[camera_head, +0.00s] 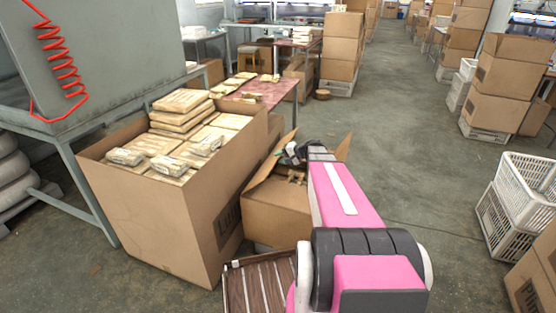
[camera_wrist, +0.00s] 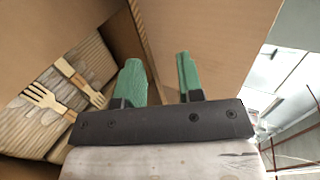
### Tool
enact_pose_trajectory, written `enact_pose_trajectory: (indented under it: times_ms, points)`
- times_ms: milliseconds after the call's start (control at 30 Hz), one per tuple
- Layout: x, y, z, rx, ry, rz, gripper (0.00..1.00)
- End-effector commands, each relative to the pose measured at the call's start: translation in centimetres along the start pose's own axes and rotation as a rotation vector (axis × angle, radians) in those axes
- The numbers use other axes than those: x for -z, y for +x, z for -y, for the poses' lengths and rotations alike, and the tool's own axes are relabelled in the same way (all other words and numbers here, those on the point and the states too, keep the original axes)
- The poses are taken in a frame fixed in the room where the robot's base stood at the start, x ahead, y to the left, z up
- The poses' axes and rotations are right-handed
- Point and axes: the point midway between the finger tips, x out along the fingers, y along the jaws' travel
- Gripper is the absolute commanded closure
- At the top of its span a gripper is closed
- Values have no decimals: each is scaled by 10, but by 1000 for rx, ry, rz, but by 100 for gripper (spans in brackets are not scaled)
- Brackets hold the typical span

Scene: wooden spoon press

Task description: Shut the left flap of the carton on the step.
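The open carton (camera_head: 275,212) stands in the middle of the head view, just right of a bigger box. Its left flap (camera_head: 262,172) is raised and slants up to the right. A right flap (camera_head: 344,149) sticks up behind my arm. My gripper (camera_head: 296,153) is over the carton's opening, partly hidden by my pink arm. In the wrist view its green fingers (camera_wrist: 160,82) are apart, with cardboard beyond them and nothing clearly held between. Wooden forks (camera_wrist: 45,100) lie inside a carton at the left there. A broad cardboard panel (camera_wrist: 205,35) fills the upper right.
A large box (camera_head: 160,225) full of wrapped packs stands close on the left. A brown slatted surface (camera_head: 262,287) lies in front of the carton. White crates (camera_head: 520,200) stand at the right. The floor (camera_head: 400,130) behind and right is clear.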

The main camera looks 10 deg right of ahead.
Motion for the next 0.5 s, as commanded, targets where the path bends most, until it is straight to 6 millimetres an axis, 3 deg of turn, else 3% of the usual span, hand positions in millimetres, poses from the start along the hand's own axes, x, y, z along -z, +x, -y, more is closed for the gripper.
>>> enact_pose_trajectory:
  times_ms: [500]
  points:
    - [0,-31,4,0,0,0,66]
